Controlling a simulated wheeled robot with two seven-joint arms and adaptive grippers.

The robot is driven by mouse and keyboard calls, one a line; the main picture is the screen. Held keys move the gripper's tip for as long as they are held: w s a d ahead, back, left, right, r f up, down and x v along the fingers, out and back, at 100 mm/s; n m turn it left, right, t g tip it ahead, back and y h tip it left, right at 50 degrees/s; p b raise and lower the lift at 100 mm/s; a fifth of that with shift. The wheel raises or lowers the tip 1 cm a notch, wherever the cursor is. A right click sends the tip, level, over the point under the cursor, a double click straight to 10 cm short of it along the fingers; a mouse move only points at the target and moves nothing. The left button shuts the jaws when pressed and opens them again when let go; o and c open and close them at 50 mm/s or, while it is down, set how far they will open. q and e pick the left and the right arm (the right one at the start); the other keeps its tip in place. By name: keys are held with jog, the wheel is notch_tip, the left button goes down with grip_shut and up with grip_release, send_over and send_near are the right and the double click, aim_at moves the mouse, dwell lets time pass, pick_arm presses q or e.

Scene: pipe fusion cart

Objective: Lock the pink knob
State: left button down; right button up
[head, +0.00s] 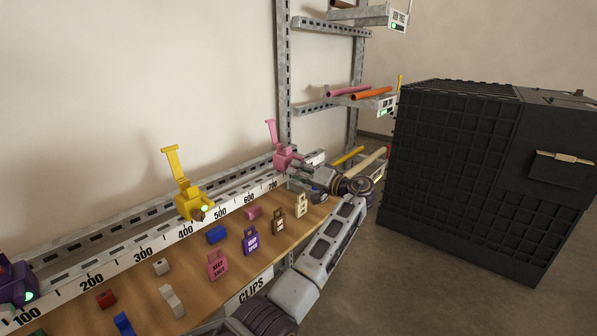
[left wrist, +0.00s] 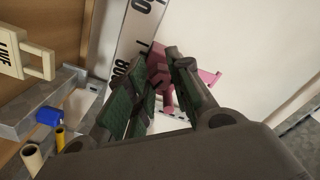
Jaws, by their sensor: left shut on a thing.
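The pink knob (head: 283,158) is a pink clamp on the slotted rail near the 700 mark. Its lever (head: 270,131) stands up, tilted slightly left. My left gripper (head: 304,169) reaches it from the right at the rail's far end. In the left wrist view, pink parts of the knob (left wrist: 161,77) show between and beside the green-padded fingers of my left gripper (left wrist: 158,85). The fingers are shut on the pink knob; the exact contact is partly hidden by them. My right gripper is in neither view.
A yellow clamp (head: 191,203) with its lever up and a purple clamp (head: 14,284) sit farther left on the rail. Small clips and tags, such as a pink tag (head: 217,266), lie on the wooden board. A black crate (head: 455,180) stands at right.

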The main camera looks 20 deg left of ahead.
pick_arm(q)
jog(key=c, duration=1.3)
grip_release()
jog(key=shift+v, duration=3.8)
